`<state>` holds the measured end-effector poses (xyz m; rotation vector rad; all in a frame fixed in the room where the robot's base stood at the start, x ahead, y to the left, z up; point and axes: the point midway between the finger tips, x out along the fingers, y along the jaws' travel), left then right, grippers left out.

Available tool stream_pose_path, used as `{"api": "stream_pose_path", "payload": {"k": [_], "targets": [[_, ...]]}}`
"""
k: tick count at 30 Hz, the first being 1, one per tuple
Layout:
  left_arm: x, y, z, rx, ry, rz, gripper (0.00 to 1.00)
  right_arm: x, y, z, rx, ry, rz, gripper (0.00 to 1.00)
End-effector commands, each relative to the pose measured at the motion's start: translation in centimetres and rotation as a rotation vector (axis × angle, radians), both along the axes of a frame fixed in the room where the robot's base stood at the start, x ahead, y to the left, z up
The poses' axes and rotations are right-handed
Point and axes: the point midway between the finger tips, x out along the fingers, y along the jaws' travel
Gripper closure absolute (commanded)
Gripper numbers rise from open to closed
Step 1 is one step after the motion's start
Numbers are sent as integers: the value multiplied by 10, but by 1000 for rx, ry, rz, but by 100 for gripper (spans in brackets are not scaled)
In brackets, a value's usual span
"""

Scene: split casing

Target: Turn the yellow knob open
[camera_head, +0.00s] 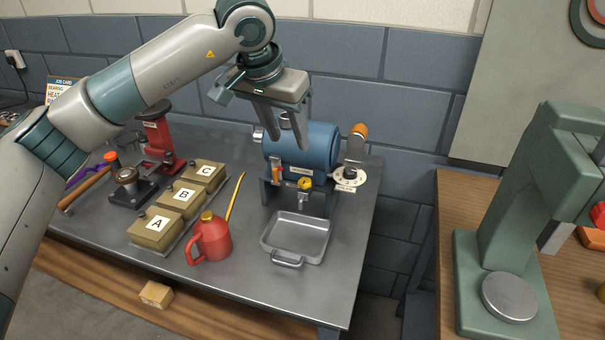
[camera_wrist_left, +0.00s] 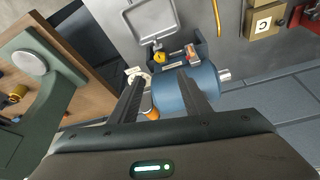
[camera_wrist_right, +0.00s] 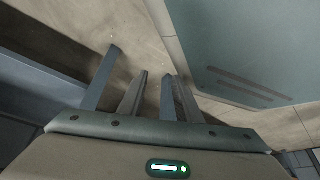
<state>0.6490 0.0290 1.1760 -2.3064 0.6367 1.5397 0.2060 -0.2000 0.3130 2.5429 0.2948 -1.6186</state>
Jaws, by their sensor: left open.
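The yellow knob (camera_head: 304,184) sits on the front of the blue drum-shaped casing (camera_head: 316,146), above a small spout. It also shows in the left wrist view (camera_wrist_left: 159,58), near the tray. My left gripper (camera_head: 288,148) is open and empty, with its fingers pointing down in front of the casing's upper part. In the left wrist view the casing (camera_wrist_left: 186,92) lies behind and between the fingers, and the knob is beyond the tips. My right gripper (camera_wrist_right: 155,75) shows only in its wrist view, empty, with a gap between its fingers.
A metal tray (camera_head: 267,243) lies below the spout. An orange-handled lever (camera_head: 356,144) stands right of the casing. A red oil can (camera_head: 211,240) and lettered boxes (camera_head: 181,197) are to the left. A green press (camera_head: 516,220) stands on the right-hand bench.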

Motion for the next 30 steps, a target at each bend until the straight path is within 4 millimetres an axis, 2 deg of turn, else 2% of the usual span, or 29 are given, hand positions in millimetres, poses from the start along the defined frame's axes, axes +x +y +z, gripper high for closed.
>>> {"api": "stream_pose_path", "payload": {"k": [5, 12, 24, 30], "targets": [[8, -6, -24, 1, 4, 1, 57, -23, -9, -2, -17, 58, -1, 69], [21, -13, -61, 1, 5, 1, 57, -66, -28, -10, -52, 166, -5, 69], [40, -24, -114, 0, 3, 1, 57, -131, -53, -10, -95, 316, -11, 69], [48, -29, -134, -1, 2, 1, 57, -137, -55, -5, -99, 330, -11, 69]]}}
